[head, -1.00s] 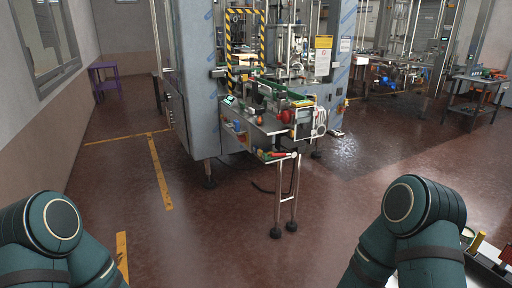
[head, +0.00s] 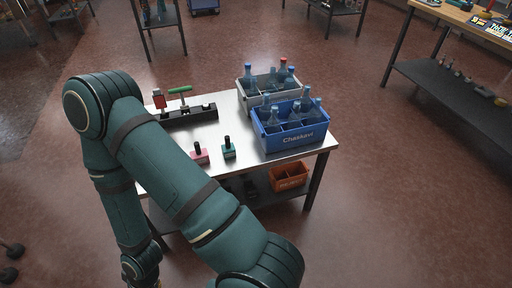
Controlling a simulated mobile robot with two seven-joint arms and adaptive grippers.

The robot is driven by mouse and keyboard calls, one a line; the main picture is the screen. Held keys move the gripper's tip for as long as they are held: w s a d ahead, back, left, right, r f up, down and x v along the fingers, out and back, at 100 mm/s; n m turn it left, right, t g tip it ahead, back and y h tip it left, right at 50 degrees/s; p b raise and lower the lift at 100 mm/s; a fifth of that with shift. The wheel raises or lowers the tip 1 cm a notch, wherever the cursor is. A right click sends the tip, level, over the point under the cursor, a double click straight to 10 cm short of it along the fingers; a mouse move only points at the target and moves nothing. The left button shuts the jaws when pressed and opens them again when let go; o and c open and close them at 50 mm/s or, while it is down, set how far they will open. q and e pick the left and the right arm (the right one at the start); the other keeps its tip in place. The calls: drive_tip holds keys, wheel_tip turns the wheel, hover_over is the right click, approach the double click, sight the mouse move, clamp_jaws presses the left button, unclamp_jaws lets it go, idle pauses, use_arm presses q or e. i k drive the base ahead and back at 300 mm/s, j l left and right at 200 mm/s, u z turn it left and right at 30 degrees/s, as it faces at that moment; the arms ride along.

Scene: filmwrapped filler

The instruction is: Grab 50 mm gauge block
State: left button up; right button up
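No block that I can name for certain as the 50 mm gauge block shows. On a wooden-topped bench (head: 455,12) at the top right lies a dark panel (head: 482,21) with pale yellow lettering that seems to start with "50"; the rest is too small to read, and the frame edge cuts the bench off. One of my arms crosses the left and middle of the head view, its elbow at the left and its forearm pointing down out of the bottom edge. Neither of my grippers is in view.
A metal-topped table (head: 260,163) stands close, partly behind my arm. Open floor (head: 400,200) lies to the right.

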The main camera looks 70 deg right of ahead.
sight(228, 149)
drive_tip(key=l+z, duration=0.1)
drive_tip(key=z, duration=2.05)
